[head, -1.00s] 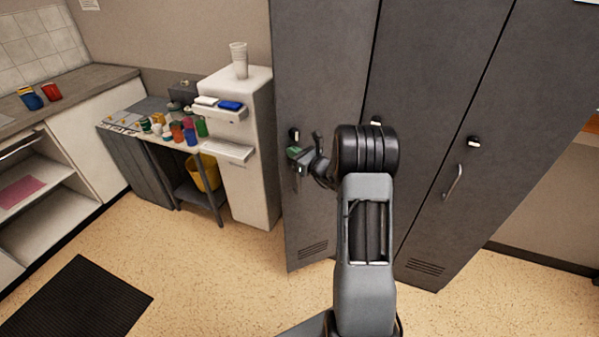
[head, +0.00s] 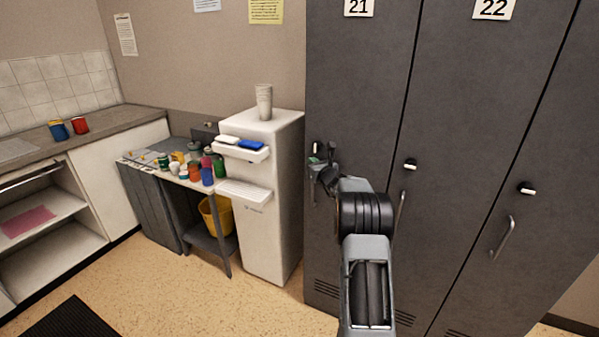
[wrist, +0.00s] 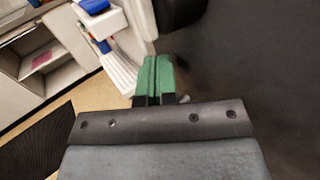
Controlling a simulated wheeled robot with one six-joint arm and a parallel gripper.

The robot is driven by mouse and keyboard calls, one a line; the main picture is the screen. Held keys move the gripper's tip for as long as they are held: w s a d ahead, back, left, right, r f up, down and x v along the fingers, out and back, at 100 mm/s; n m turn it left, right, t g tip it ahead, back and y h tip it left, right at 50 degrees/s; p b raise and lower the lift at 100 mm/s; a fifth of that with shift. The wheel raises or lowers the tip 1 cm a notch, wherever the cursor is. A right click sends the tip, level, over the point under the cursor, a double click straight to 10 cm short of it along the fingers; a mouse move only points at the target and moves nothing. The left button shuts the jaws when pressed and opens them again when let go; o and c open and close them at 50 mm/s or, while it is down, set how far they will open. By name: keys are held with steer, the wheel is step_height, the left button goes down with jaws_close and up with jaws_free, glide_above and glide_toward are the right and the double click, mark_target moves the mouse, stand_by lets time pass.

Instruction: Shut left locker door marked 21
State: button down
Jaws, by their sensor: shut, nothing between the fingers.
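The grey locker door marked 21 (head: 357,80) is the leftmost door in the head view. Its face looks in line with door 22, shut or nearly so; any small gap at its left edge is too fine to tell. Its dark and white knob (head: 316,148) is near that left edge. My gripper (head: 314,162) is just below the knob, close to the door; I cannot tell if it touches. In the wrist view the green fingers (wrist: 155,75) are together and empty, with the dark door face (wrist: 250,60) on the right. My arm hides the door's lower middle.
Locker door 22 (head: 470,90) is at the right, with a knob and a bar handle. A white dispenser cabinet (head: 275,240) with a cup stack stands close to the left of door 21. A small table with coloured containers is further left. A black mat (head: 70,318) lies on open floor.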

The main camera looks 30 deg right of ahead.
steer(key=shift+w+d+r, duration=0.25)
steer(key=shift+w+d, duration=0.05)
steer(key=shift+d, duration=0.1)
steer(key=shift+a+r, duration=0.1)
steer(key=shift+r, duration=0.1)
steer(key=shift+a+b, duration=0.1)
steer(key=shift+b, duration=0.2)
